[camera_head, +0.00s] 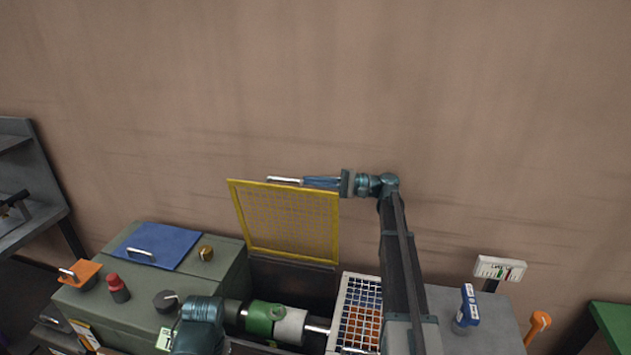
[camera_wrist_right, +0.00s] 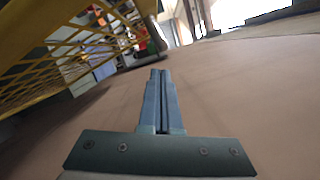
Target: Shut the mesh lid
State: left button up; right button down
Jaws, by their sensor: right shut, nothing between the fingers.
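The mesh lid (camera_head: 290,220) has a yellow frame and stands raised, hinged at its lower edge at the back of a dark open box (camera_head: 290,280). A silver bar handle (camera_head: 285,180) shows at its top edge. My right gripper (camera_head: 306,182) is shut and empty, pointing left at the lid's top right edge, near the handle; I cannot tell whether it touches. In the right wrist view the shut fingers (camera_wrist_right: 159,75) point ahead, with the yellow mesh (camera_wrist_right: 70,50) to their left and the brown wall below and right. My left gripper is not in view.
A green cabinet (camera_head: 215,275) with a blue lid (camera_head: 157,245) and small knobs stands left of the box. A white gridded crate (camera_head: 345,300) and a grey top with a blue-labelled item (camera_head: 467,305) are right.

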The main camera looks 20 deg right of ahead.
jog(key=x, duration=0.5)
jog(key=shift+w+a, duration=0.15)
jog(key=shift+a, duration=0.1)
jog(key=shift+a, duration=0.1)
